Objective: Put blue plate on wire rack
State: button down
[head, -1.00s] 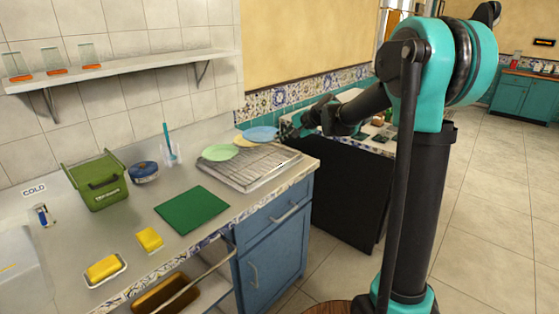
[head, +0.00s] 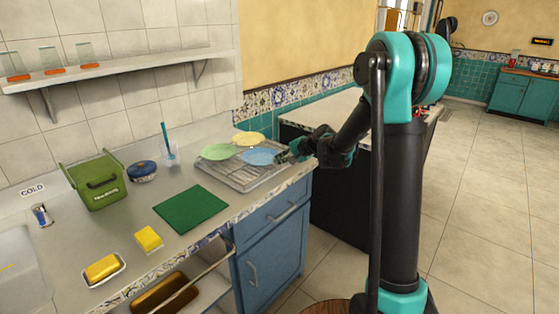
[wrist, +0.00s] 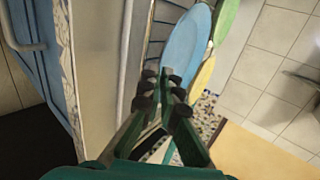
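The blue plate (head: 261,156) is over the front right part of the wire rack (head: 236,180), near the counter's end. I cannot tell whether it touches the rack. My gripper (head: 287,156) is at the plate's right edge. In the wrist view, the fingers of my gripper (wrist: 169,80) are close together on the near end of the blue plate (wrist: 187,45), and the rack bars (wrist: 157,38) show beside and below it. The fingertips hide that end of the plate.
A green plate (head: 218,151) and a yellow plate (head: 248,138) are at the rack's back, beside the blue plate. A green mat (head: 190,208), a green box (head: 96,182) and a blue pot (head: 142,171) stand farther left. The counter's front edge is close to the rack.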

jog(key=c, duration=2)
grip_release()
jog(key=v, duration=1.2)
jog(key=s+d+f+n+h, duration=0.2)
jog(key=s+d+f, duration=0.3)
jog(key=s, duration=0.5)
jog(key=s+d+f+n+g+h, duration=0.1)
jog(key=s+d+f+n+h, duration=0.2)
jog(key=s, duration=0.8)
jog(key=s+d+f+n+h, duration=0.2)
jog(key=s+d+f+h, duration=0.1)
jog(key=s+d+f, duration=0.4)
jog(key=s+f, duration=0.1)
jog(key=s, duration=0.2)
jog(key=shift+s+d+f+g+h, duration=0.15)
jog(key=shift+s+d+g+h, duration=0.15)
jog(key=shift+d+g, duration=0.1)
